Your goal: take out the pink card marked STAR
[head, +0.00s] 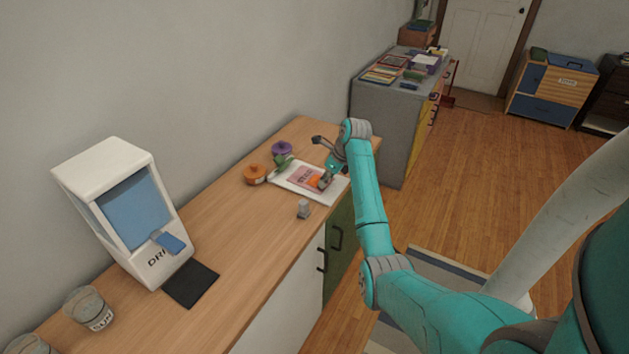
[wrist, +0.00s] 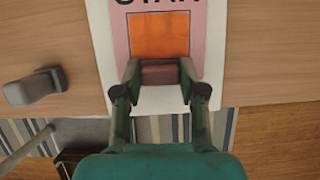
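The pink card (head: 304,173) lies on a white board or tray (head: 284,185) on the wooden counter. In the wrist view the pink card (wrist: 123,40) shows an orange square and part of dark lettering that looks like STAR, cut off at the top edge. My gripper (head: 325,181) is down at the card's near end. In the wrist view its two fingers (wrist: 159,70) stand on either side of a dark reddish block (wrist: 160,75) at the orange square's lower edge. Whether they press on it is unclear.
An orange lidded pot (head: 255,175), a purple one (head: 281,149) and a green item (head: 283,161) stand close behind the tray. A small grey object (head: 303,209) is in front. A white dispenser (head: 125,205) stands farther left. The counter between is clear.

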